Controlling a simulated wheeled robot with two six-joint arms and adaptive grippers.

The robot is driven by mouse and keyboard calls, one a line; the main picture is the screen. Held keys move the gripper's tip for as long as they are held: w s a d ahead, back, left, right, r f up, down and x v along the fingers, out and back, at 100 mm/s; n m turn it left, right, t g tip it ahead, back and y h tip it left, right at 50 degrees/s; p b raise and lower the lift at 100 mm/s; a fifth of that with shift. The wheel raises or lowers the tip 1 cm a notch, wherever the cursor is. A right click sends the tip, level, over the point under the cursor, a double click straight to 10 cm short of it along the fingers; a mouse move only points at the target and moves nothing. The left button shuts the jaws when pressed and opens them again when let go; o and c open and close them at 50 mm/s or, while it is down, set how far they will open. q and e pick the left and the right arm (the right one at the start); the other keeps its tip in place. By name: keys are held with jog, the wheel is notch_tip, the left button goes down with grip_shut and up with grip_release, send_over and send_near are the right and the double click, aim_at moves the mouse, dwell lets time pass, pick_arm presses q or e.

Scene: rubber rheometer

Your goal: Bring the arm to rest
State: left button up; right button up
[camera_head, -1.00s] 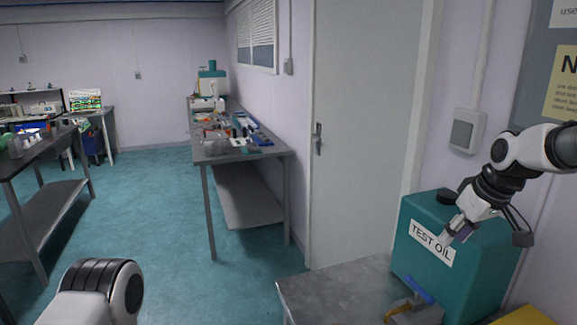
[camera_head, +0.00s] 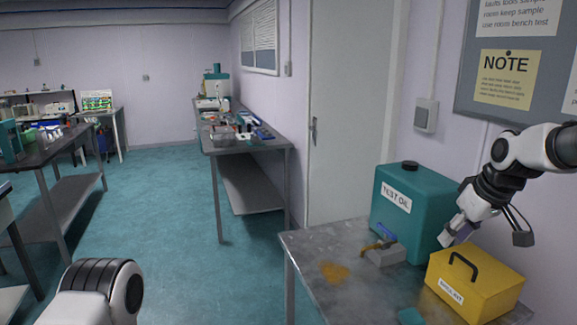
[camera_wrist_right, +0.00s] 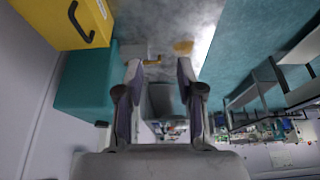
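My right gripper (camera_head: 485,236) is raised at the right of the head view, above the yellow kit box and in front of the teal can as seen there. Its two fingers are spread, and the right wrist view shows nothing between the fingertips (camera_wrist_right: 160,72). It touches nothing that I can make out. Only a white and black link of my left arm shows at the bottom left of the head view. My left gripper is out of the picture.
A metal table (camera_head: 310,250) carries a teal TEST OIL can (camera_head: 410,215), a yellow box (camera_head: 475,285), a grey block (camera_head: 385,257) and an orange-brown stain (camera_head: 335,272). A closed door (camera_head: 350,110) stands behind. Teal floor (camera_head: 165,220) is clear at left centre.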

notch_tip(320, 180, down, 15)
jog(key=s+a+g+b, duration=0.1)
jog(key=g+b, duration=0.2)
jog(key=s+a+f+g+b, duration=0.2)
jog(key=s+f, duration=0.5)
jog(key=f, duration=0.5)
jog(key=s+a+f+g+b, duration=0.2)
jog(key=s+f, duration=0.5)
jog(key=f, duration=0.6)
pick_arm(q)
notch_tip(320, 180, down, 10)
jog(key=b, duration=0.3)
pick_arm(e)
jog(key=s+a+f+m+t, duration=0.1)
jog(key=s+f+m, duration=0.1)
jog(key=s+f, duration=0.5)
jog(key=s+a+f+m+t+h, duration=0.1)
jog(key=s+a+f+m, duration=0.1)
jog(key=s+f, duration=0.5)
jog(key=shift+s+a+f+t, duration=0.2)
jog(key=shift+s+f+t, duration=0.15)
jog(key=shift+s, duration=3)
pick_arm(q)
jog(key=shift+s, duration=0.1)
